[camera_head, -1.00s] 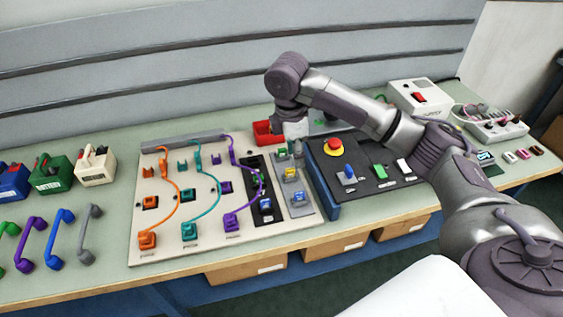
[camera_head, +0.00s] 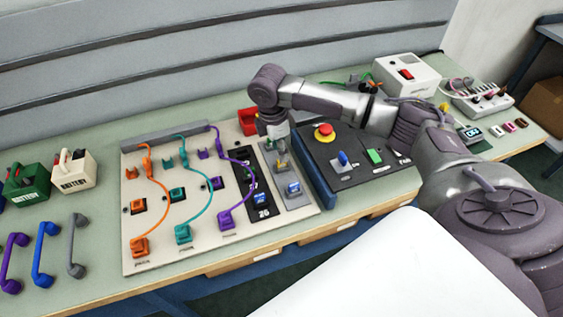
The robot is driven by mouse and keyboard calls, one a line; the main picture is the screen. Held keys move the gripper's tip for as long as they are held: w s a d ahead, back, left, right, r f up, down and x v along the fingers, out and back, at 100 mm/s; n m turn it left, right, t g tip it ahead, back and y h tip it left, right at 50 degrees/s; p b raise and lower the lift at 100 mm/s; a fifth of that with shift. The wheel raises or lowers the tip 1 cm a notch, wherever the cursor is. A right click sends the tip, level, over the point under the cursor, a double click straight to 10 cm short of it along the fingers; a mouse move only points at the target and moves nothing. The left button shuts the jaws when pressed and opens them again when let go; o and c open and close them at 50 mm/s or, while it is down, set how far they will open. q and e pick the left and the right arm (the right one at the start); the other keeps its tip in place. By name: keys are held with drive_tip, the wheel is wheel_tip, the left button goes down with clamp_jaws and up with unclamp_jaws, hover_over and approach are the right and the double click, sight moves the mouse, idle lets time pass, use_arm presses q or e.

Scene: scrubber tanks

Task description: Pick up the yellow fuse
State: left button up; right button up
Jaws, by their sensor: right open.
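The yellow fuse (camera_head: 283,165) shows as a small yellow piece on the grey strip (camera_head: 296,201) at the right of the cream wiring board; it is partly hidden by my gripper. My right gripper (camera_head: 279,150) points down just over it, small in view. Its fingers are open, and I cannot tell whether they touch the fuse. My left gripper is not in view.
A blue fuse (camera_head: 293,188) sits just in front on the same strip. A control panel with a red button (camera_head: 324,131) stands close to the right, and a red bin (camera_head: 249,121) behind. Orange, teal and purple cables cross the board (camera_head: 130,258).

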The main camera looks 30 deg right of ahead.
sight(282, 164)
drive_tip(key=f, duration=0.2)
drive_tip(key=f+p, duration=0.1)
drive_tip(key=shift+d+f, duration=0.25)
drive_tip(key=shift+f, duration=0.5)
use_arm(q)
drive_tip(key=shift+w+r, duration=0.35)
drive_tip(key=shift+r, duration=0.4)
use_arm(e)
clamp_jaws()
